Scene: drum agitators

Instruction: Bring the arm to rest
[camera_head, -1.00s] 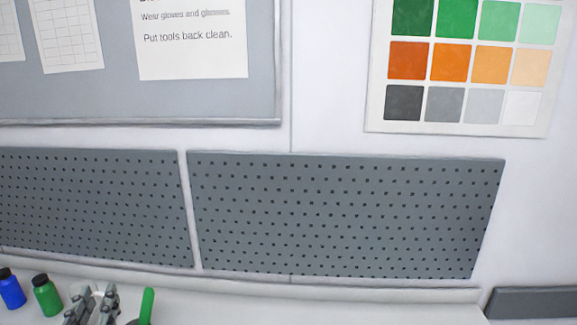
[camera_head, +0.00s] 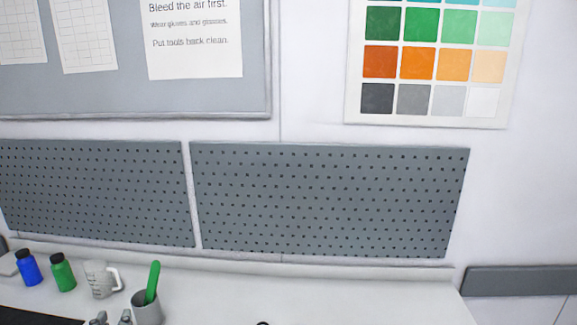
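My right gripper is not in view.
On the white bench at the lower left stand a blue bottle (camera_head: 28,268), a green bottle (camera_head: 62,273), a clear measuring jug (camera_head: 101,280) and a grey cup (camera_head: 147,309) holding a green-handled tool (camera_head: 152,283). The bench right of the cup looks mostly clear. Pegboards (camera_head: 328,200) hang behind.

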